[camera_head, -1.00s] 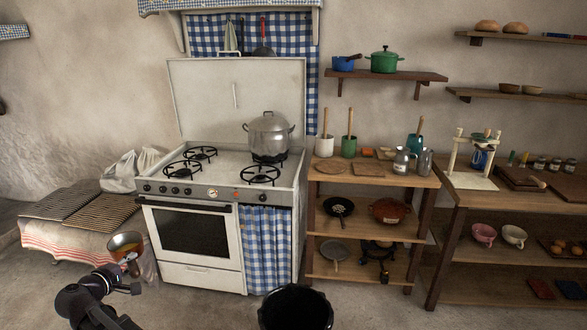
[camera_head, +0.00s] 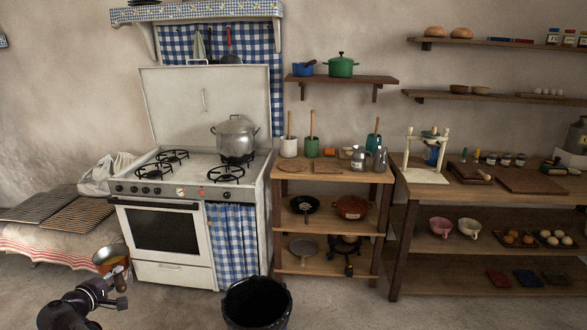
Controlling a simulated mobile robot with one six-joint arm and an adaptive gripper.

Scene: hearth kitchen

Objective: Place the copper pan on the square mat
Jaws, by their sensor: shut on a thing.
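My gripper (camera_head: 119,285) is at the lower left of the head view, shut on the copper pan (camera_head: 107,256). The pan is held in the air in front of the stove's left side, and its inside faces partly toward me. The grip point is small and partly hidden by the gripper. A brown square mat (camera_head: 329,168) lies on the top of the wooden shelf unit right of the stove, far from my gripper. A rounder brown mat (camera_head: 292,166) lies just left of it.
The white stove (camera_head: 165,240) carries a large pot (camera_head: 235,138). A black bucket (camera_head: 257,303) stands on the floor before the shelf unit (camera_head: 326,266). Several cups and jugs stand behind the mats. A bench (camera_head: 40,240) with racks is at left. Floor at lower right is clear.

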